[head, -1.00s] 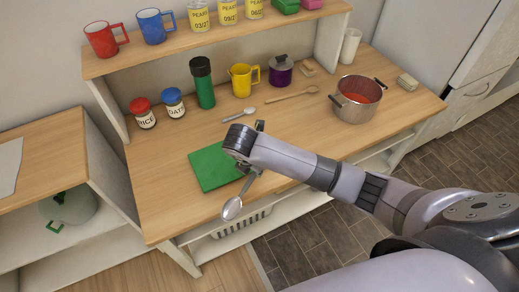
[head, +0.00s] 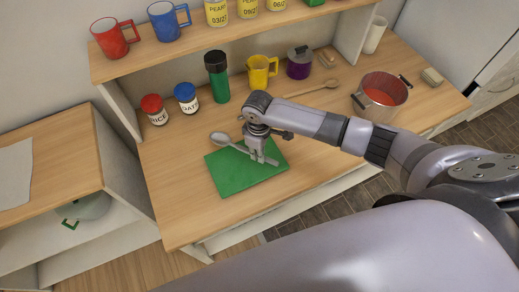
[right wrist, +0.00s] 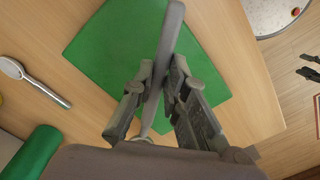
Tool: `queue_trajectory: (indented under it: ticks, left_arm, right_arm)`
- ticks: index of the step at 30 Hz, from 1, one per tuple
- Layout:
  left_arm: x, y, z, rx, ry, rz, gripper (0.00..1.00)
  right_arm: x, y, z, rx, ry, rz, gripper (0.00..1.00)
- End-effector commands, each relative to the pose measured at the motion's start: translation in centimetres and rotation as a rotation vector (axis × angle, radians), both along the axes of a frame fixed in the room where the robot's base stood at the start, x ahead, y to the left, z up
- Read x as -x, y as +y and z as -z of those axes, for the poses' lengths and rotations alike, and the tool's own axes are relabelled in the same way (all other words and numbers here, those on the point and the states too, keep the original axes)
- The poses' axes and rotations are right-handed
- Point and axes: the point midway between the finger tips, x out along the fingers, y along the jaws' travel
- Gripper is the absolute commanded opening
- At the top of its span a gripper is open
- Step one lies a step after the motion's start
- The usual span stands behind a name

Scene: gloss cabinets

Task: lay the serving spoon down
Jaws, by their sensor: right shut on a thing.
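The serving spoon (head: 236,147) is grey metal. My right gripper (head: 257,156) is shut on its handle, over the green board (head: 233,184). The bowl points left in the head view, near the board's back left corner. The handle end lies over the board's right part. In the right wrist view both fingers (right wrist: 158,92) close on the handle (right wrist: 168,40), with the board (right wrist: 100,55) below; the bowl is mostly hidden behind the gripper. I cannot tell whether the spoon touches the board. My left gripper is not in view.
A smaller spoon (right wrist: 35,82) lies beside the board. Behind stand two jars (head: 186,97), a green bottle (head: 217,76), a yellow mug (head: 261,73) and a purple pot (head: 299,63). Bare wood shows left of the board.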

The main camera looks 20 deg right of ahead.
Motion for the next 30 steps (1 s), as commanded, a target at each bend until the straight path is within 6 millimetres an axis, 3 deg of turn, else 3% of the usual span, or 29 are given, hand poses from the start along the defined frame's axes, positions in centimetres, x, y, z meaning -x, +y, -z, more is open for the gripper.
queue_trajectory:
  ticks: [6,9,12,21,30]
  left_arm:
    - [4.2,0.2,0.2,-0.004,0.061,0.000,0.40]
    - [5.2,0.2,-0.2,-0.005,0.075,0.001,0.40]
    - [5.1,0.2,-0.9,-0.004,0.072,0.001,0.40]
    - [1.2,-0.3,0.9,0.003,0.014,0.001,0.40]
    - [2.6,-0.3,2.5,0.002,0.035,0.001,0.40]
  right_arm:
    - [0.0,0.0,0.0,0.001,0.000,-0.002,0.00]
    - [0.0,0.0,-0.2,0.001,0.002,-0.001,0.00]
    - [0.0,-0.1,-0.4,0.002,0.004,-0.001,0.00]
    - [0.1,0.0,3.1,0.002,0.005,-0.001,0.00]
    - [0.0,-0.1,5.7,0.003,0.004,-0.002,0.00]
